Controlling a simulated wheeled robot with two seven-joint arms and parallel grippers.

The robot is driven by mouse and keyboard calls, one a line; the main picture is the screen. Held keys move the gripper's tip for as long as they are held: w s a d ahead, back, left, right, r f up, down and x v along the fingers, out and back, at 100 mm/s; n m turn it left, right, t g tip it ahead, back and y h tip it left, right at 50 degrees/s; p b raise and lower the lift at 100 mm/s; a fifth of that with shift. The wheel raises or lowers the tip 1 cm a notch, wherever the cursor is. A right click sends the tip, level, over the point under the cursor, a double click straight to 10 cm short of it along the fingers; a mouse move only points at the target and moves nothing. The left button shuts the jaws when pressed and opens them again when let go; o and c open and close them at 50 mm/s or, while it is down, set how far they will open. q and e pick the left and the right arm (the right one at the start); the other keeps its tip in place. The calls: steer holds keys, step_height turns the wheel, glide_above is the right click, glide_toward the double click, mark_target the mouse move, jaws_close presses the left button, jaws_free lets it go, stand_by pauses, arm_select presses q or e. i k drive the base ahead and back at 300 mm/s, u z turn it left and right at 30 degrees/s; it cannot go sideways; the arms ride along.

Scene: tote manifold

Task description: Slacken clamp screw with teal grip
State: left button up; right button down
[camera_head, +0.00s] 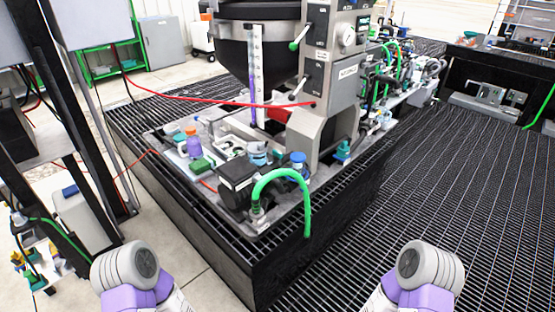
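Several small teal parts show on the machine skid in the middle. One teal part (343,149) stands upright at the right edge of the skid, beside the grey machine column. Another teal part (180,137) is at the left end of the tray, near a purple bottle (194,144). They are too small to tell which one is the grip of a clamp screw. Both of my arms show only as grey rounded links with purple sections at the bottom edge, far from these parts. Neither gripper shows.
The skid tray (264,233) sits on a raised black grating platform (230,262). A green hose (307,205) arches over its near corner. A red hose (215,102) crosses the tray. Dark grating floor (455,170) lies open to the right. A grey cart stands at the left.

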mark_target(278, 155)
steer(key=z, duration=1.75)
steer(key=i, duration=1.8)
steer(key=u, duration=3.1)
